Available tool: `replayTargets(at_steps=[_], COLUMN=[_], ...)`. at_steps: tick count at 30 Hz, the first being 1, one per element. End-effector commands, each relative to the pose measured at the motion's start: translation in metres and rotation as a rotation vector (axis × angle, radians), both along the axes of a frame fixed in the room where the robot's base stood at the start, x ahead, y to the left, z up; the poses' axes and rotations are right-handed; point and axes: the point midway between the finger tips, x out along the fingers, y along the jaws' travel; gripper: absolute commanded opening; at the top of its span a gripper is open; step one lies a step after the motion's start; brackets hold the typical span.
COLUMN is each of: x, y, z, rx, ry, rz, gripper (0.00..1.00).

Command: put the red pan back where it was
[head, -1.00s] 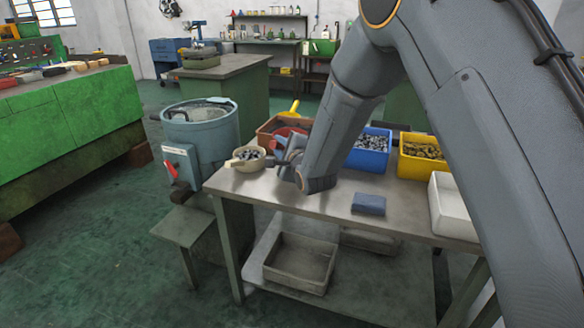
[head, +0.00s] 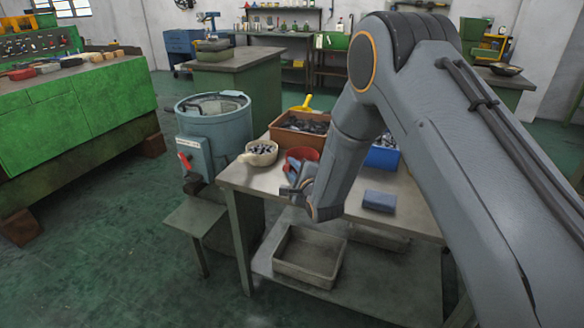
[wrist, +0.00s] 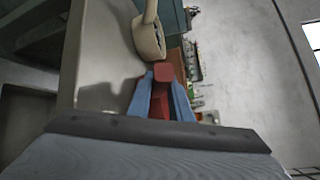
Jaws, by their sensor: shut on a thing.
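The red pan (head: 303,154) shows in the head view behind my gripper (head: 292,190), near the left end of the grey table. My gripper and forearm hide part of it. In the wrist view, a red part of the pan (wrist: 163,74) sits between the two blue-grey fingers of my gripper (wrist: 163,95), which are shut on it. Whether the pan touches the table is unclear.
A cream pan (head: 261,152) with small dark parts stands at the table's left corner, close to my gripper. Behind are a brown bin (head: 284,137) and a blue bin (head: 383,158). A blue block (head: 379,201) lies right. A blue-grey drum (head: 219,140) stands left.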

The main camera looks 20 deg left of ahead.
Motion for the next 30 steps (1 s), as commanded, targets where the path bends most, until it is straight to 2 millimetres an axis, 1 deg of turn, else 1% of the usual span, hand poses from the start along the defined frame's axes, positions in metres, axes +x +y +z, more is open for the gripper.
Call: replayTargets(at_steps=[6, 7, 9, 10, 18, 22, 26, 30], x=[0.000, 0.000, 0.000, 0.000, 0.000, -0.002, -0.016, -0.039], y=[0.000, 0.000, 0.000, 0.000, 0.000, -0.002, -0.013, -0.030], z=[-0.003, -0.003, -0.002, -0.002, -0.002, 0.002, 0.003, 0.008], rx=[0.001, 0.000, 0.000, 0.000, 0.000, 0.000, -0.001, -0.001], ry=[-0.001, 0.000, 0.000, 0.000, 0.000, 0.000, 0.002, 0.001], rz=[0.001, 0.000, 0.000, 0.000, 0.000, 0.000, 0.000, -0.001], gripper=[0.00, 0.22, 0.34, 0.37, 0.37, 0.37, 0.37, 0.37])
